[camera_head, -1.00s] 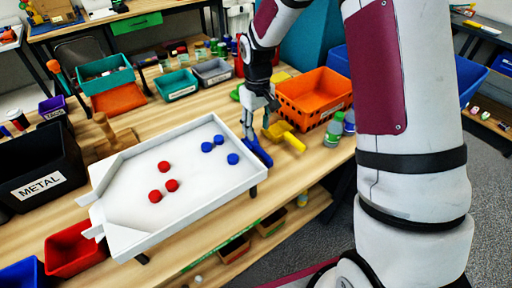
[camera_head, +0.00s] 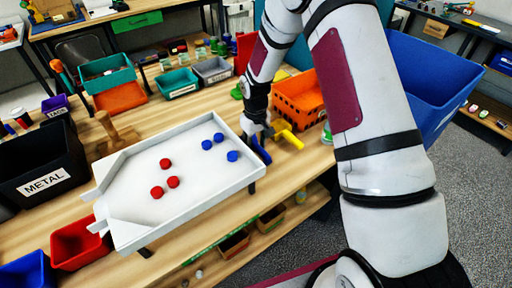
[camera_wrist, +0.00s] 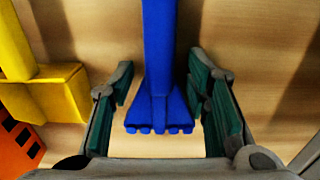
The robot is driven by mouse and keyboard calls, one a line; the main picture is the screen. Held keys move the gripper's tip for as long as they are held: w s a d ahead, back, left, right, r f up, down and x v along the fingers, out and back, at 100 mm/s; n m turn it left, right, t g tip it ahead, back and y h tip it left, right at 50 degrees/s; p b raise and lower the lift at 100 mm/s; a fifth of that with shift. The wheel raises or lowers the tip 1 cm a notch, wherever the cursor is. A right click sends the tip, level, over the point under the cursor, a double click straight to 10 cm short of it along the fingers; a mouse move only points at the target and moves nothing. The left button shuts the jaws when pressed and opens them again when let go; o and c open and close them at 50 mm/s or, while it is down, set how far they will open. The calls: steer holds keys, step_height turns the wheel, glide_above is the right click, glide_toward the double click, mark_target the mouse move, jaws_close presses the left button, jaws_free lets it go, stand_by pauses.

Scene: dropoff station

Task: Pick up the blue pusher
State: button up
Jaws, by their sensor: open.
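The blue pusher (camera_wrist: 158,70) lies between the two open fingers of my gripper (camera_wrist: 160,105) in the wrist view. Its long handle runs up out of the picture and its flared, toothed end points towards my palm. Green pads line both fingers, with a gap on each side of the pusher. In the head view, my gripper (camera_head: 258,130) is low over the table by the right end of the white tray, and part of the blue pusher (camera_head: 261,150) shows beneath it. The wrist and arm hide the rest.
A yellow tool (camera_wrist: 40,90) lies left of my gripper in the wrist view. An orange bin (camera_head: 303,97) stands behind it. The white tray (camera_head: 130,215) holds red and blue pucks. A black METAL bin (camera_head: 35,160) stands at the left.

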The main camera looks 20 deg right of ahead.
mark_target(255, 143)
steer(key=shift+c, duration=0.3)
jaws_close()
step_height(255, 143, up, 10)
steer(key=shift+f+b, duration=0.25)
steer(key=shift+b, duration=0.35)
steer(key=shift+r, duration=0.3)
steer(key=c, duration=0.9)
jaws_free()
jaws_close()
